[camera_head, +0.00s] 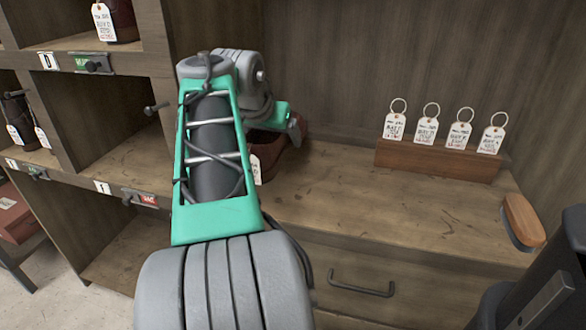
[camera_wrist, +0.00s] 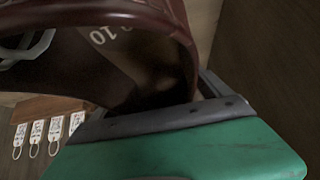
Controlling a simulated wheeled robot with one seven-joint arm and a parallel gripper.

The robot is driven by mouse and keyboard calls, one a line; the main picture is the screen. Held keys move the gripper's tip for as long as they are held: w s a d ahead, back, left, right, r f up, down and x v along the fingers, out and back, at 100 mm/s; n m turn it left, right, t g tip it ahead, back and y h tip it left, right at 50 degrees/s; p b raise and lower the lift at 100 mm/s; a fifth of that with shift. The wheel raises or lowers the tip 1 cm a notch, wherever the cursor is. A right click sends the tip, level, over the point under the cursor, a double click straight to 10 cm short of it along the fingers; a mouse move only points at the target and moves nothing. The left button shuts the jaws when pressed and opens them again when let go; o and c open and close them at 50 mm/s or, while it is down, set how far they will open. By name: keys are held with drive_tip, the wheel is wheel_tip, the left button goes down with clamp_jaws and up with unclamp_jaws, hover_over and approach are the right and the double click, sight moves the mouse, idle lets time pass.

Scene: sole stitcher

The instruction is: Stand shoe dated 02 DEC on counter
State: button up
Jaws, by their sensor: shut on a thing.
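A dark red-brown shoe (camera_head: 268,152) is at the back left of the wooden counter (camera_head: 370,215), partly hidden behind my arm. A white tag (camera_head: 256,169) shows at its side, too small to read. My gripper (camera_head: 290,124) is at the top of the shoe and shut on it. In the wrist view, the shoe (camera_wrist: 176,35) fills the upper left, its opening and an inside marking "10" showing upside down. The gripper's dark jaw and green body (camera_wrist: 170,125) are against the shoe's rim. I cannot tell whether the sole touches the counter.
A wooden block (camera_head: 435,160) with several ringed tags stands at the back right of the counter. A wooden-handled tool (camera_head: 522,220) lies at the right edge. Cubbies on the left hold another tagged shoe (camera_head: 122,18). The counter's middle is clear.

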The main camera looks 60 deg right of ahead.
sight(273, 138)
drive_tip(key=x, duration=0.2)
drive_tip(key=b+x, duration=0.1)
drive_tip(key=x, duration=0.1)
drive_tip(key=s+x, duration=0.1)
drive_tip(key=x, duration=0.1)
drive_tip(key=shift+d+f+b, duration=0.15)
drive_tip(key=shift+f+b, duration=0.05)
drive_tip(key=shift+b, duration=0.15)
wheel_tip(273, 138, down, 3)
drive_tip(key=shift+d+f+b, duration=0.15)
drive_tip(key=shift+f+b, duration=0.05)
drive_tip(key=shift+b, duration=0.85)
drive_tip(key=shift+r, duration=0.15)
drive_tip(key=o, duration=1.7)
drive_tip(key=shift+f, duration=0.25)
drive_tip(key=shift+r, duration=0.3)
drive_tip(key=p+v, duration=0.4)
drive_tip(key=v, duration=0.7)
drive_tip(key=shift+a+r, duration=0.25)
drive_tip(key=shift+a, duration=0.1)
drive_tip(key=shift+p, duration=0.3)
